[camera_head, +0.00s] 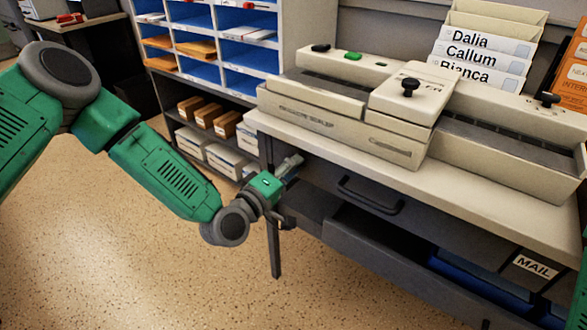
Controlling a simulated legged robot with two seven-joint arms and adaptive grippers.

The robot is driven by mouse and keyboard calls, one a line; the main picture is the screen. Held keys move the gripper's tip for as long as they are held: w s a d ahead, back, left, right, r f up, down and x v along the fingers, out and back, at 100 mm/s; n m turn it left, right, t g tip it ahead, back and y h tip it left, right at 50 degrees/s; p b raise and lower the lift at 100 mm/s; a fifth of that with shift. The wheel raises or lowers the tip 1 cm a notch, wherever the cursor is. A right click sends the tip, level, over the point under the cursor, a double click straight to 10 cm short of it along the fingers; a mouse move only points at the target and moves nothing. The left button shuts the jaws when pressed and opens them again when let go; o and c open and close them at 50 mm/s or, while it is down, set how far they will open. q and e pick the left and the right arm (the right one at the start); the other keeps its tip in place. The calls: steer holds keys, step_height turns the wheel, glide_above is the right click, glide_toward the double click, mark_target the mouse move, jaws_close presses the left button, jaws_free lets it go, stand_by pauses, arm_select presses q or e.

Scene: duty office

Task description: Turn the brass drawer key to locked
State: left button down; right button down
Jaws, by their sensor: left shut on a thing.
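My left gripper (290,166) is at the left end of the upper drawer (355,190), just under the desk top. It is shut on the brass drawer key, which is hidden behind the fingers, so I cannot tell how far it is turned. The upper drawer has a dark bar handle (369,196) and looks closed. My right gripper is out of the picture.
A long beige machine (340,125) stands on the desk top (480,195), with named folders (485,55) behind it. A lower drawer or shelf (375,240) shows below, near a MAIL label (535,268). Blue pigeonholes (200,70) stand behind. The floor at left is clear.

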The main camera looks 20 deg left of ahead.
arm_select(q)
steer(key=shift+a+f+n+b, duration=0.1)
steer(key=shift+n+b, duration=0.1)
steer(key=shift+n, duration=0.6)
steer(key=shift+a+f+n+b, duration=0.1)
steer(key=shift+n+b, duration=0.05)
steer(key=shift+n, duration=0.65)
steer(key=c, duration=1.2)
jaws_free()
steer(key=shift+s, duration=0.1)
steer(key=v, duration=1.2)
